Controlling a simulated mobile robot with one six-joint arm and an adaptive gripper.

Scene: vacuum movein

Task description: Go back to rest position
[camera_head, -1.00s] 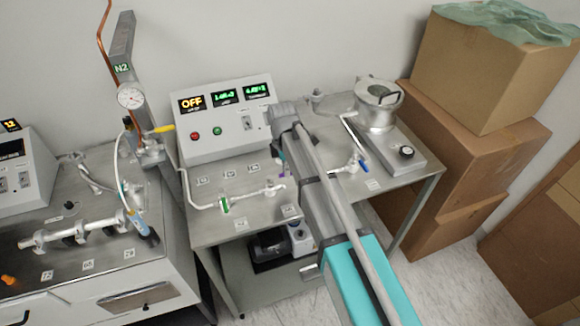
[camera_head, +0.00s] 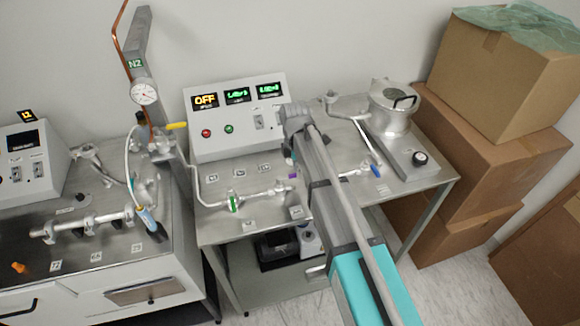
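My arm reaches from the bottom right up over the middle steel table (camera_head: 232,228). My gripper is hidden behind the arm's own links, so its fingers do not show. The white control box (camera_head: 238,120) stands at the back of that table, with an OFF display and two green readouts. A pipe line with a green-marked valve (camera_head: 234,203) runs along the table to the left of my arm. A blue-handled valve (camera_head: 375,170) is to the right of it. A metal vessel (camera_head: 392,112) with a lid stands on a grey base at the table's right.
A left bench (camera_head: 95,262) carries pipes, a control box (camera_head: 28,160) and a syringe-like part (camera_head: 150,221). Cardboard boxes (camera_head: 500,75) are stacked at the right. Pale floor shows at the bottom right.

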